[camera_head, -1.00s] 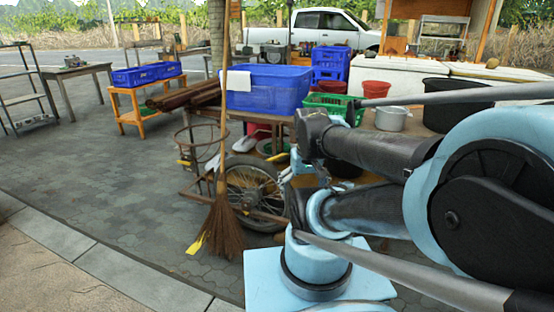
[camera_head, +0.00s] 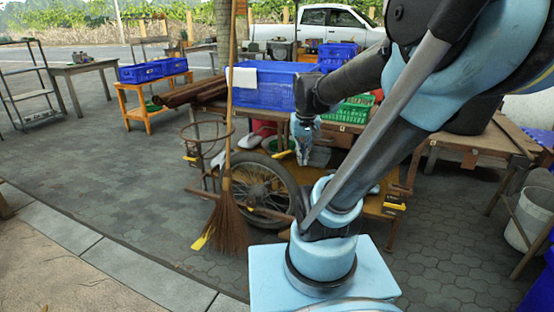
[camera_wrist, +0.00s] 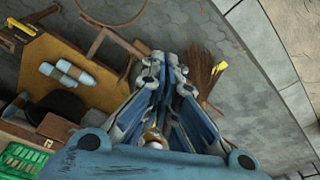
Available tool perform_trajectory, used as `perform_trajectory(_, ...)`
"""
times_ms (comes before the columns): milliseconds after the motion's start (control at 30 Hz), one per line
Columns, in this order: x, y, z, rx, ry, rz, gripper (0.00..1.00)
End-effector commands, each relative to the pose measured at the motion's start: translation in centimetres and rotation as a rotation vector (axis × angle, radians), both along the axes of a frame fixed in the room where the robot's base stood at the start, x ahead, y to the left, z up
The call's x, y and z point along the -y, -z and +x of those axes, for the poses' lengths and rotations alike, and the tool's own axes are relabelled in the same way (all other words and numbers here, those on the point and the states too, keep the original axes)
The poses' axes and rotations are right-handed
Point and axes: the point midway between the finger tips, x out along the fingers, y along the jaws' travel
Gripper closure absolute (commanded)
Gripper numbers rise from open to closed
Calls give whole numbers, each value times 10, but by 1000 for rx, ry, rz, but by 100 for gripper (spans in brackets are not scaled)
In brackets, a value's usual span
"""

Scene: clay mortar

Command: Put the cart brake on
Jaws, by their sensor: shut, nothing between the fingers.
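The cart (camera_head: 345,127) is a wooden frame with a spoked wheel (camera_head: 262,188) on its near side. Yellow-tipped parts show beside it, one at the left (camera_head: 190,158) and one near my gripper (camera_head: 283,154); I cannot tell which is the brake. My gripper (camera_head: 303,161) points down above the cart's low shelf, right of and above the wheel. In the wrist view my gripper (camera_wrist: 168,54) has its fingers together and empty. The wheel is hidden there. A cart frame bar (camera_wrist: 108,40) lies left of the fingers.
A straw broom (camera_head: 228,225) stands before the wheel, and shows right of the fingers in the wrist view (camera_wrist: 197,83). A blue crate (camera_head: 262,88) and green basket (camera_head: 350,110) sit on the cart. A white bucket (camera_head: 533,215) is at right.

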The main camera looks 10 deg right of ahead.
Motion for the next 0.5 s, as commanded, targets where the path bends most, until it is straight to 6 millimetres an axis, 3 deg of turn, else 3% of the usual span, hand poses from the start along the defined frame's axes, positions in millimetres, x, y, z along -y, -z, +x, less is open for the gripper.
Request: perform_trajectory(500, -4, -17, 76, -14, 31, 3, 100)
